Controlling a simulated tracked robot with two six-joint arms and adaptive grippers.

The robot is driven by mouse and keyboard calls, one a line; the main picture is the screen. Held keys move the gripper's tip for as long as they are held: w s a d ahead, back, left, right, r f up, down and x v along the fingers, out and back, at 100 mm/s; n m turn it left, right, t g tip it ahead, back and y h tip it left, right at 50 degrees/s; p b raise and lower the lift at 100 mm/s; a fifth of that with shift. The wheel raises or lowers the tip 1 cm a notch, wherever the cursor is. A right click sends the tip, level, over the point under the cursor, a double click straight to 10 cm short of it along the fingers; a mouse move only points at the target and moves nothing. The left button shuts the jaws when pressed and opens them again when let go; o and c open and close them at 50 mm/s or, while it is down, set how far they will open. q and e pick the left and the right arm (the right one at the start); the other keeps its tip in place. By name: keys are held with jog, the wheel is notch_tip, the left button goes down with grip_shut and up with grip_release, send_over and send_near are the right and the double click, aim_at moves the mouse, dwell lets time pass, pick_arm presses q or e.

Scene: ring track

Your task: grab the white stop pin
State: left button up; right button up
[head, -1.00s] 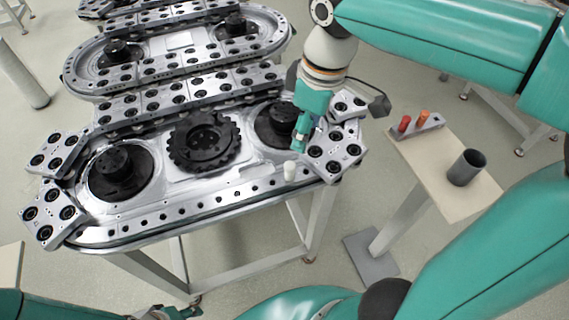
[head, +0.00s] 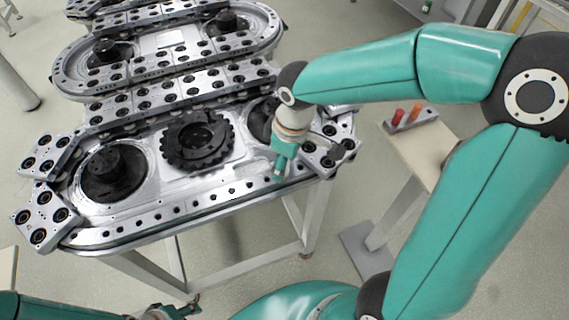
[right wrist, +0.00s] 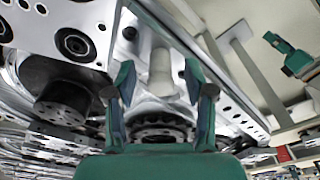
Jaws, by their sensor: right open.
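The white stop pin (right wrist: 162,74) stands out from the track's edge in the right wrist view, between the two fingers of my right gripper (right wrist: 158,88). The fingers are open, one on each side of it, with a gap showing on both sides. My left gripper (head: 172,311) is at the bottom edge of the head view, small and partly cut off, away from the track.
A black toothed wheel (head: 197,139) sits mid-track, with a black round hub (head: 112,170) to its left. Dark-holed blocks (head: 330,142) stand at the track's right end. A small side table (head: 411,150) holds a rack with red and orange pieces. Floor shows in front of the track.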

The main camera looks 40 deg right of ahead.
jog(key=shift+f, duration=0.55)
grip_shut()
jog(key=shift+r, duration=0.1)
